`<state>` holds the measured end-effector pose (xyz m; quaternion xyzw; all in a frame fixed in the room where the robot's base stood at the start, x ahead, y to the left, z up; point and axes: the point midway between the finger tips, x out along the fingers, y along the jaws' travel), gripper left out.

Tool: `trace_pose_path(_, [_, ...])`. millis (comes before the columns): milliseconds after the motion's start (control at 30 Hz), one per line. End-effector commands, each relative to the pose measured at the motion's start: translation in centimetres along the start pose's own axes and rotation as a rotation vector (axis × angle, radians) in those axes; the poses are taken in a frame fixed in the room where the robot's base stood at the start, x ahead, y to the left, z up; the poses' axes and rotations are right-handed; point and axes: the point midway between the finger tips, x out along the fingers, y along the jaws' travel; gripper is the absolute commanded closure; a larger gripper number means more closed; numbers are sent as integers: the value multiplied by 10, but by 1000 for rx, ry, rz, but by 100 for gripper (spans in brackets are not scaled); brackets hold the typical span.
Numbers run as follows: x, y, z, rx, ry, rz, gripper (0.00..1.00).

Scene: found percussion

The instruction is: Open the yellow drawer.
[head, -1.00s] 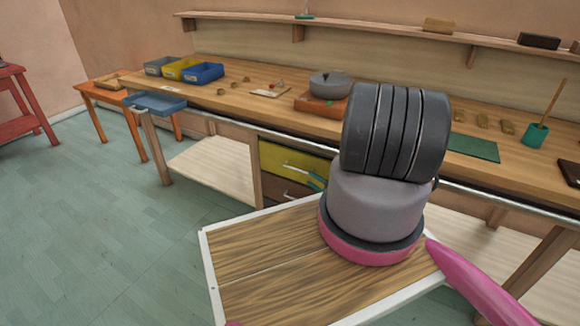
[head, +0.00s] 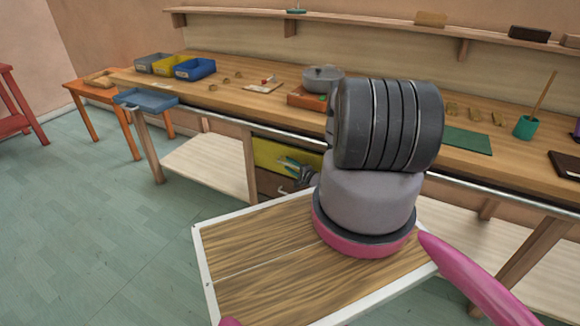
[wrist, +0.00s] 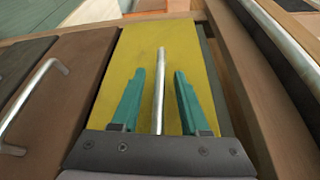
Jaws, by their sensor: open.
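The yellow drawer (head: 268,151) sits under the workbench, its front looking flush with the cabinet. Its yellow front (wrist: 148,42) fills the middle of the wrist view. A silver bar handle (wrist: 160,75) runs along that front. My gripper (head: 288,163) is at the drawer front in the head view, partly hidden by my arm. In the wrist view its teal fingers (wrist: 160,88) are open, one on each side of the handle. Gaps show between the handle and both fingers. I cannot tell how deep the fingers reach past the bar.
A brown drawer (wrist: 50,95) with its own silver handle (wrist: 28,105) is beside the yellow one, below it in the head view. A wooden post (wrist: 245,85) borders the other side. The workbench (head: 225,98) overhangs the drawers. Open floor (head: 110,225) lies left.

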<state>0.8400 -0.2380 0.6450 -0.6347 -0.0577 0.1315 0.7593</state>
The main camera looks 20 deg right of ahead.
Motion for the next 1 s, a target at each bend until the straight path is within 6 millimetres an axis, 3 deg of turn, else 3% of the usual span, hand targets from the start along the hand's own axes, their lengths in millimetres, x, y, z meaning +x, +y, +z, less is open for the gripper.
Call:
trace_pose_path(67, [0, 0, 0, 0, 0, 0, 55])
trace_pose_path(167, [0, 0, 0, 0, 0, 0, 94])
trace_pose_path(200, [0, 0, 0, 0, 0, 0, 100])
trace_pose_path(1000, [-1, 0, 0, 0, 0, 0, 100])
